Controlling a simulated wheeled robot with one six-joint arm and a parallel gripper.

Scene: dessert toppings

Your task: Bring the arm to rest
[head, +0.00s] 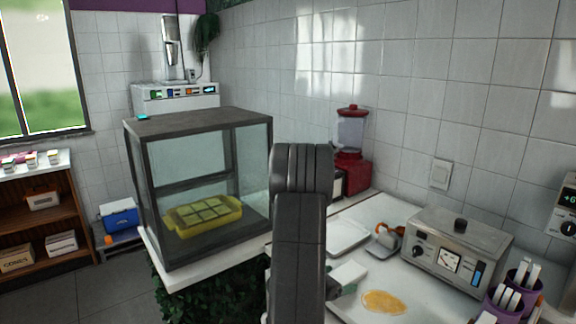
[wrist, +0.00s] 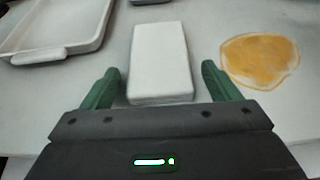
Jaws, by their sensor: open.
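My gripper (wrist: 160,72) is open, with its two green fingers apart over the white counter. A white rectangular block (wrist: 160,58) lies on the counter between and ahead of the fingers, with a gap showing on each side of it. In the head view my dark arm rises in the middle of the picture and hides much of the gripper; the white block (head: 348,274) shows just to its right, by a bit of green finger.
A flat orange-brown patch (head: 384,302) lies right of the block. A white tray (head: 347,237) lies behind. A metal appliance (head: 455,252), purple cups (head: 507,298) and a red blender (head: 352,170) stand to the right and back. A glass case (head: 160,195) stands left.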

